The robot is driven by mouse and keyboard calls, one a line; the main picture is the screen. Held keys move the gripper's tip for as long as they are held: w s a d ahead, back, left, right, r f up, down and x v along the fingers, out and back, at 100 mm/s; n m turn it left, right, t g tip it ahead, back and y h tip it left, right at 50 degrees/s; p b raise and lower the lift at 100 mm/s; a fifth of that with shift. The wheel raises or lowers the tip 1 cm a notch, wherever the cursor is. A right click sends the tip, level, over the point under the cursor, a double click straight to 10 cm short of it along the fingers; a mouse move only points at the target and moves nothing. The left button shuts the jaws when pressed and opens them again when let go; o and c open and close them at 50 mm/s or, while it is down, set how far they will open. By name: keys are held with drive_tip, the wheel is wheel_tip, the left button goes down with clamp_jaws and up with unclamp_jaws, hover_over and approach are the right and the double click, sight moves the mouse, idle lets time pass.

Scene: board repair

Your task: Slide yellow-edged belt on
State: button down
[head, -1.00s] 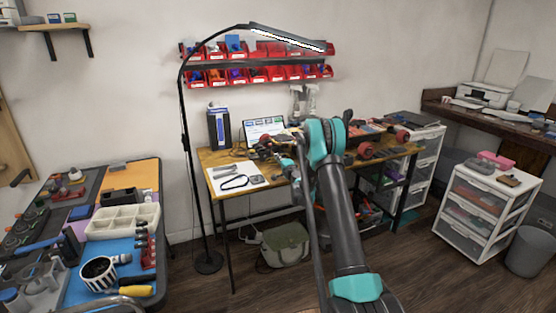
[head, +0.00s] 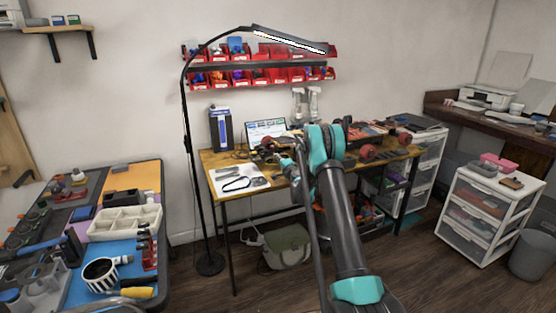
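A dark belt loop (head: 237,184) lies on a white sheet (head: 222,176) at the left of the wooden workbench. Its yellow edge cannot be made out at this size. A board with dark red wheels (head: 367,152) appears to lie on the bench, partly behind my arm. A dark wheeled part (head: 266,150) sits near the laptop. My arm reaches from the bottom toward the bench. Its small teal and dark far end, with my gripper (head: 288,163), shows left of the large teal joint. The fingers are too small and covered to read.
A tall black lamp (head: 189,150) stands left of the bench. A laptop (head: 265,131) is at the back of it. A bag (head: 286,247) lies on the floor below. A tool table (head: 165,200) is at left, a white drawer unit (head: 483,215) at right. Floor between is open.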

drive_tip(key=shift+w, duration=0.1)
idle(0.7)
drive_tip(key=c, duration=2.2)
unclamp_jaws()
drive_tip(key=o, duration=0.6)
drive_tip(key=shift+c, duration=0.2)
drive_tip(key=shift+c, duration=1.4)
drive_tip(key=shift+v, duration=3.8)
